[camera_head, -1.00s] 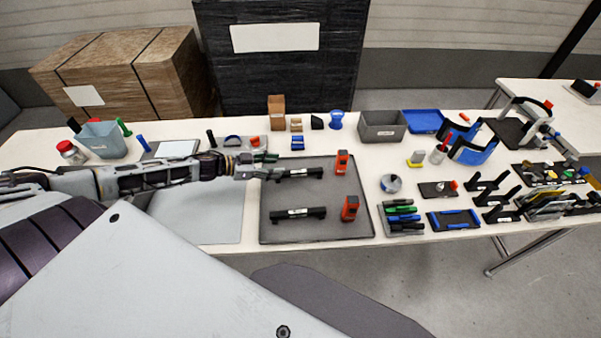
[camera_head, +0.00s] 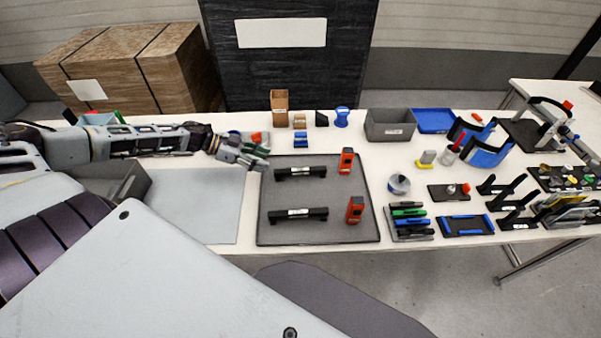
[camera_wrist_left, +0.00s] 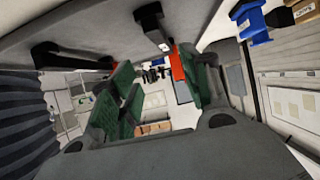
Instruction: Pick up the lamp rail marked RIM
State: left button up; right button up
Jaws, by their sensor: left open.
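Two black lamp rails with small white labels lie on a dark grey mat: the far rail (camera_head: 300,173) and the near rail (camera_head: 298,214). The label lettering is too small to read, so I cannot tell which is marked RIM. My left gripper (camera_head: 264,158) is open, its green fingers beyond and left of the far rail's left end, apart from it. In the left wrist view the open green fingers (camera_wrist_left: 160,92) have nothing between them in their grip. A black rail with a white label (camera_wrist_left: 152,27) shows above them. My right gripper is not in view.
Two red-orange blocks (camera_head: 346,161) (camera_head: 355,209) stand on the mat (camera_head: 335,190), right of the rails. A grey bin (camera_head: 388,131) and small blue parts (camera_head: 301,140) stand behind. Pens (camera_head: 409,222) lie right of the mat. A bare light grey mat (camera_head: 205,210) lies left.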

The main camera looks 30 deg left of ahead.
aim_at(280, 171)
pick_arm(q)
jog(key=shift+d+f, duration=0.1)
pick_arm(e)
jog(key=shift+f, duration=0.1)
pick_arm(q)
jog(key=shift+b+x, duration=0.85)
jog(key=shift+x, duration=0.65)
jog(key=shift+b+x, duration=0.35)
jog(key=shift+x, duration=1.1)
jog(key=shift+w+d+f, duration=0.15)
jog(key=shift+w+d, duration=0.2)
jog(key=shift+w+d+f, duration=0.25)
jog(key=shift+d, duration=0.15)
jog(key=shift+w+d+f, duration=0.1)
jog(key=shift+d, duration=0.05)
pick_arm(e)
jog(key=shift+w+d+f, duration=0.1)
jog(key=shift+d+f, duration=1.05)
